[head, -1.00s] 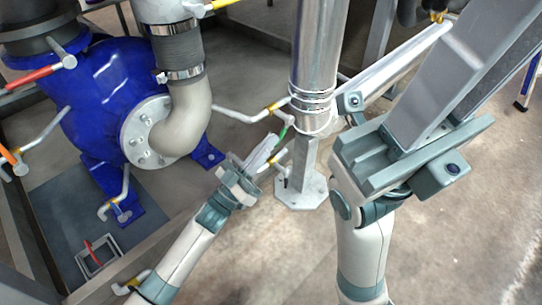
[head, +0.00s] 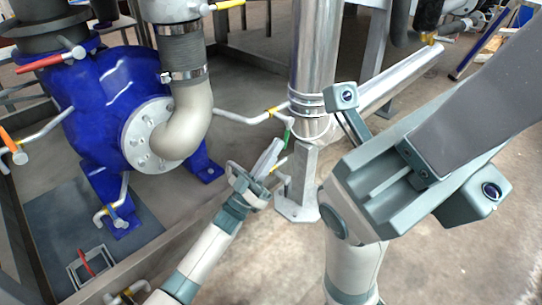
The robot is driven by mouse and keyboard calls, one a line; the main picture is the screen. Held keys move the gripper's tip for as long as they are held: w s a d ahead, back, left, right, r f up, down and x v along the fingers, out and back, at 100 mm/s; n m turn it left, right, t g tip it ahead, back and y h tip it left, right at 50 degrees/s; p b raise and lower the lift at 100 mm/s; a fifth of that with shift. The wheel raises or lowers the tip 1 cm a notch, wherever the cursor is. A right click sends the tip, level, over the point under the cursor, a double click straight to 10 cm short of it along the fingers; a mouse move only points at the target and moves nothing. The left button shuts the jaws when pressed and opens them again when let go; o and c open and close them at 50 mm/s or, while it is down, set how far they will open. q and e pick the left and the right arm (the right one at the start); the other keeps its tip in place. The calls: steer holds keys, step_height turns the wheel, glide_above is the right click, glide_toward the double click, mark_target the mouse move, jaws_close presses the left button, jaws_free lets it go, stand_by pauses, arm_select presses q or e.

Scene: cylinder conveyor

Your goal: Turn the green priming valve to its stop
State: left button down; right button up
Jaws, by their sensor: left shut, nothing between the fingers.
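The green valve handle (head: 287,135) shows as a small green piece at the pipework beside the silver column, in the middle of the head view. My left gripper (head: 272,152) is shut and empty, its grey fingers pointing up at the green handle. The fingertips are at or just short of the handle; I cannot tell whether they touch. The lower part of the valve is hidden behind the fingers. My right gripper (head: 425,160) is large and close at the right, its fingers running out towards the upper right. Their tips are not clearly seen.
The silver column (head: 313,50) stands on a bolted foot just right of the valve. A blue pump (head: 95,110) with a grey elbow pipe (head: 190,125) is on the left. A yellow-banded pipe (head: 240,117) runs towards the valve. Open floor lies at the lower right.

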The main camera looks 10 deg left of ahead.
arm_select(q)
steer(key=shift+w+d+f, duration=0.3)
steer(key=shift+w+f, duration=0.05)
steer(key=shift+w, duration=0.15)
steer(key=shift+w+d+f, duration=0.3)
steer(key=shift+w, duration=0.15)
steer(key=shift+w+d, duration=0.1)
steer(key=shift+d, duration=0.05)
steer(key=w+f+p+v, duration=0.1)
steer(key=w+v, duration=0.1)
steer(key=v, duration=0.9)
steer(key=shift+s+a+f, duration=0.3)
steer(key=shift+f, duration=0.15)
steer(key=c, duration=2.5)
jaws_free()
